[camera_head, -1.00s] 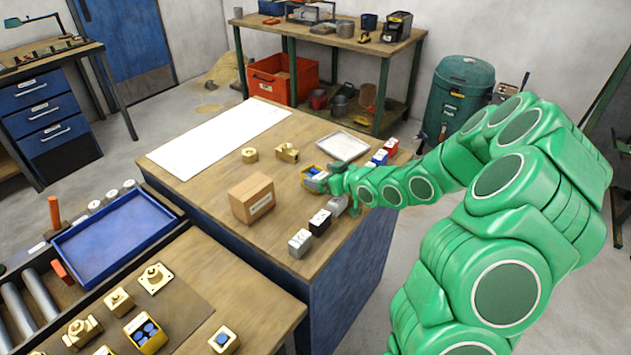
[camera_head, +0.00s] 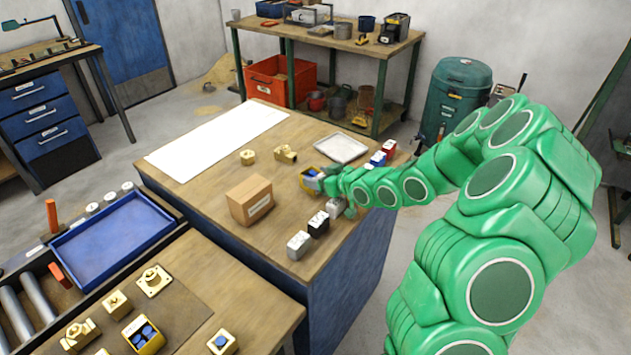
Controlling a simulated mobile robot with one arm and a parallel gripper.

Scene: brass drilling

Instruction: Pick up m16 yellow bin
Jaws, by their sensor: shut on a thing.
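A small yellow bin (camera_head: 308,182) with blue contents is on the wooden bench, at the end of my green arm. My gripper (camera_head: 322,182) is at the bin's right side and is shut on it. The fingers are small and partly hidden by my wrist. I cannot tell whether the bin touches the bench top or is slightly above it. Its label cannot be read.
Grey, black and white blocks (camera_head: 300,245) stand in front of my gripper, with red and blue ones (camera_head: 378,158) behind. A cardboard box (camera_head: 250,200) is to the left. A grey tray (camera_head: 341,148) and brass fittings (camera_head: 286,154) lie behind. White paper (camera_head: 215,140) covers the far left.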

